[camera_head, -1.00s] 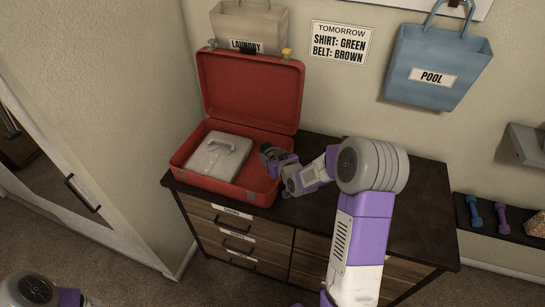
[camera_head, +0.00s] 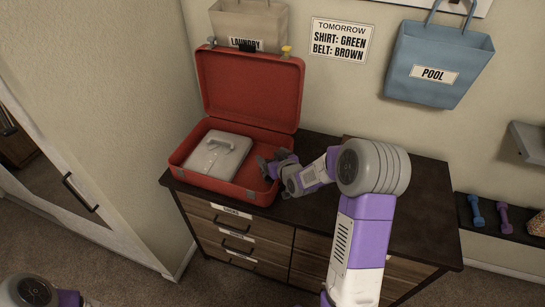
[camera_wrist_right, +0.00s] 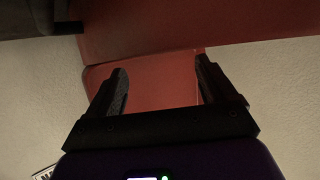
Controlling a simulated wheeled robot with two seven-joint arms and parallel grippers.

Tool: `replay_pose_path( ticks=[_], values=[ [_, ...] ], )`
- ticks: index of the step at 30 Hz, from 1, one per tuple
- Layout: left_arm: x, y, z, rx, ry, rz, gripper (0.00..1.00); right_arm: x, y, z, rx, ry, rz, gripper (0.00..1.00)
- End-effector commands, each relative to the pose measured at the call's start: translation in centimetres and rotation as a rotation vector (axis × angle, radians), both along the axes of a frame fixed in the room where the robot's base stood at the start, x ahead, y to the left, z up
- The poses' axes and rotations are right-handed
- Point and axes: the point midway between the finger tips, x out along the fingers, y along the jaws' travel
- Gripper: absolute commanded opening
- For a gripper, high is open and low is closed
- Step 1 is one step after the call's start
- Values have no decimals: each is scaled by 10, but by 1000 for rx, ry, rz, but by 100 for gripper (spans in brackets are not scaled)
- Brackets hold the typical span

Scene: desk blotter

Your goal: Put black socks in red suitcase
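The red suitcase (camera_head: 250,92) stands open on the dark dresser top, its lid raised against the wall. A light grey folded item (camera_head: 216,155) lies in its left part. My right gripper (camera_head: 269,163) is at the right side of the suitcase's lower half, over its rim. In the right wrist view its two fingers (camera_wrist_right: 163,78) are spread, with only red suitcase surface (camera_wrist_right: 160,85) seen between them. I cannot make out black socks in any view; the gripper hides part of the suitcase's right interior. My left gripper is out of view.
The dresser (camera_head: 425,205) has labelled drawers, and its top is clear to the right of my arm. A laundry bag (camera_head: 262,22), a note (camera_head: 339,41) and a blue pool bag (camera_head: 436,65) are on the wall. Dumbbells (camera_head: 476,212) sit on a low shelf at right.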

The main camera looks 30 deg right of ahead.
Motion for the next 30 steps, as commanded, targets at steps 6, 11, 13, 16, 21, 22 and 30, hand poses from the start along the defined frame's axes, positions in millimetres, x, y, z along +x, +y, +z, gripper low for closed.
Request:
replay_pose_path(
  ticks=[6,11,13,16,21,22,30],
  values=[
    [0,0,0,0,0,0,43,0,0,0,0,0,0,84],
    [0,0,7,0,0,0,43,0,0,6,0,0,0,84],
    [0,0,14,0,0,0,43,0,0,11,0,0,0,84],
    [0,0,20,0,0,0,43,-7,-1,19,-1,-1,-2,84],
    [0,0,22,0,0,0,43,-46,3,33,-1,-1,-4,84],
    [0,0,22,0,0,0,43,-53,3,36,0,-1,-3,84],
    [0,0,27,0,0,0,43,-97,8,54,-1,-2,-2,84]
  ],
)
